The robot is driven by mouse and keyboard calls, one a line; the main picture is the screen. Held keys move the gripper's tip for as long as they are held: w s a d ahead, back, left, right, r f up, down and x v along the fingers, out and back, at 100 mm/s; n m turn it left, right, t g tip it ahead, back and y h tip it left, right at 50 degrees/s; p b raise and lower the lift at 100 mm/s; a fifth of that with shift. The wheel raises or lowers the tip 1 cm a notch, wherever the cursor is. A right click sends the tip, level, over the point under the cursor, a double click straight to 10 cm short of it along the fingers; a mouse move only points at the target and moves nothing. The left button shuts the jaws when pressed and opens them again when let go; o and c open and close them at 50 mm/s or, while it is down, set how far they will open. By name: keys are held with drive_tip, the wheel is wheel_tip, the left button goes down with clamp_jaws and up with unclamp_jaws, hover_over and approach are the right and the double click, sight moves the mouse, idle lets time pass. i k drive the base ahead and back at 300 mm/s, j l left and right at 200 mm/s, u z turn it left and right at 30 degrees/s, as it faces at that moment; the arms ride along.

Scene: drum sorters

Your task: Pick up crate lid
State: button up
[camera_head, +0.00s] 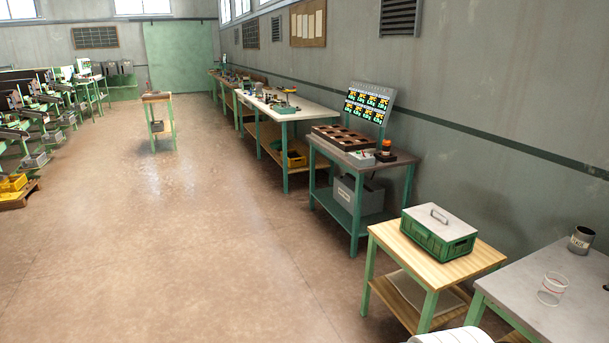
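The crate lid (452,226) is a pale grey, flat panel with a raised handle (439,214) on its top. It lies on a green slatted crate (428,239) at the lower right of the head view and covers its opening. The crate stands on a small table (472,265) with a light wooden top and green legs. My gripper is not in view.
Behind stands a workbench with a dark compartment tray (345,139) and a display board (369,102). The floor (220,230) left of the tables is clear.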

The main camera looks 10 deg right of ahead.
sight(447, 226)
drive_tip(key=i+j+z, duration=0.15)
drive_tip(key=i, duration=0.55)
drive_tip(key=i+j+z, duration=0.2)
drive_tip(key=i, duration=0.5)
drive_tip(key=i+z, duration=0.75)
drive_tip(key=i+j+z, duration=0.1)
drive_tip(key=i+z, duration=0.15)
drive_tip(key=z, duration=0.15)
drive_tip(key=i+j+z, duration=0.25)
drive_tip(key=z, duration=0.15)
drive_tip(key=i, duration=0.05)
